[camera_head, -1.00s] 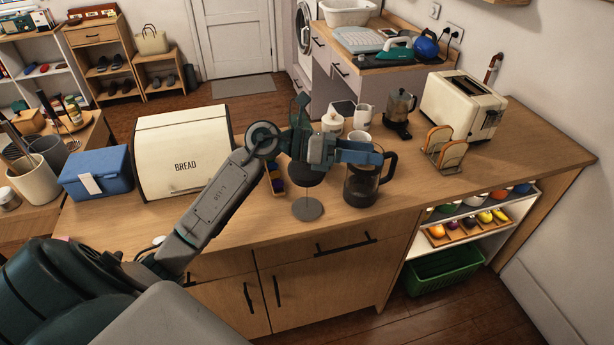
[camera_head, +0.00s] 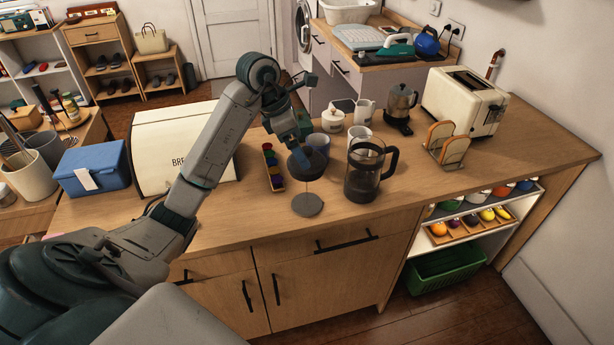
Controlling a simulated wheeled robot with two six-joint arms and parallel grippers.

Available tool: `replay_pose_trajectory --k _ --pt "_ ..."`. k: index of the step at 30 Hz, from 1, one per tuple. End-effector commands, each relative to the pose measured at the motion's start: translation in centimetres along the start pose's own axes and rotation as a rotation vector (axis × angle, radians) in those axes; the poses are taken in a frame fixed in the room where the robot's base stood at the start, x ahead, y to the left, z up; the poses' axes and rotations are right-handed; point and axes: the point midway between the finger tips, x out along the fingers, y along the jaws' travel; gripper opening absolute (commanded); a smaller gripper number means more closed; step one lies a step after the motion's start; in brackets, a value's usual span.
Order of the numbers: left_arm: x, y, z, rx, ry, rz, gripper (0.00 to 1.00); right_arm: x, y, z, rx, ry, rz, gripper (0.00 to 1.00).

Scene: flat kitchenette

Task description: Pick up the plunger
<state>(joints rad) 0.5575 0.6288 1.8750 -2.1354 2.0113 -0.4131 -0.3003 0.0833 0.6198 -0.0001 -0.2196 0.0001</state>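The plunger has a dark domed lid (camera_head: 306,166), a thin rod and a flat grey disc (camera_head: 307,205). It stands upright on the counter, left of the glass press jug (camera_head: 364,178) with its dark handle. My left gripper (camera_head: 299,147) points down at the top of the lid, its blue fingers close over or touching it. The fingers overlap and hide the knob, so I cannot tell whether they are open or shut on it. My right gripper is not in view.
A narrow tray of coloured capsules (camera_head: 275,180) lies close left of the plunger, and a cup (camera_head: 319,146) stands just behind it. The bread box (camera_head: 165,140) is further left, beside my arm. The counter in front is clear.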

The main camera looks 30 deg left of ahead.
Motion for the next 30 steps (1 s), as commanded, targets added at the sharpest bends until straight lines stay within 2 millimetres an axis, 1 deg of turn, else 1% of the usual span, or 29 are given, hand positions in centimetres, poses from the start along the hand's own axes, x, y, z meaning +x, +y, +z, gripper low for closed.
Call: replay_pose_trajectory --k 2,5,8,10,12,15,21,23,24,27,30 --pt "0.6 0.0 0.0 0.000 -0.001 -0.002 1.00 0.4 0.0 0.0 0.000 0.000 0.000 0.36" --pt "2.1 0.1 0.0 -0.001 -0.002 -0.003 1.00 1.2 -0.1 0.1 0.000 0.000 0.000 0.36" --pt "3.6 0.2 0.2 0.000 -0.002 -0.004 1.00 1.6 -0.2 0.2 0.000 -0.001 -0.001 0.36" --pt "4.0 0.2 0.3 -0.002 0.000 -0.005 1.00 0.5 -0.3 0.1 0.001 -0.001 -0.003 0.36" --pt "4.8 0.2 0.3 -0.001 -0.001 -0.005 1.00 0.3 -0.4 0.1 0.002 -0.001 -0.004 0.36" --pt "5.3 0.3 0.2 -0.001 0.000 -0.001 1.00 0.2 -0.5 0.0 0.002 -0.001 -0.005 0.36" --pt "5.4 0.3 0.2 0.000 -0.001 0.000 1.00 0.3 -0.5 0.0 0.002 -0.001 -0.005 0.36" --pt "5.4 0.3 0.2 0.000 -0.001 0.000 0.88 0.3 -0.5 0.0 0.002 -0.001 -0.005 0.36" --pt "5.4 0.3 0.2 0.000 -0.001 0.000 0.80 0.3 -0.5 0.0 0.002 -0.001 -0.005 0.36" --pt "5.4 0.3 0.2 0.000 -0.001 -0.001 0.63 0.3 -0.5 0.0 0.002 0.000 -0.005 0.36" --pt "5.4 0.3 0.2 0.000 -0.002 0.000 0.63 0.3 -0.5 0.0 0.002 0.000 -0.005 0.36"
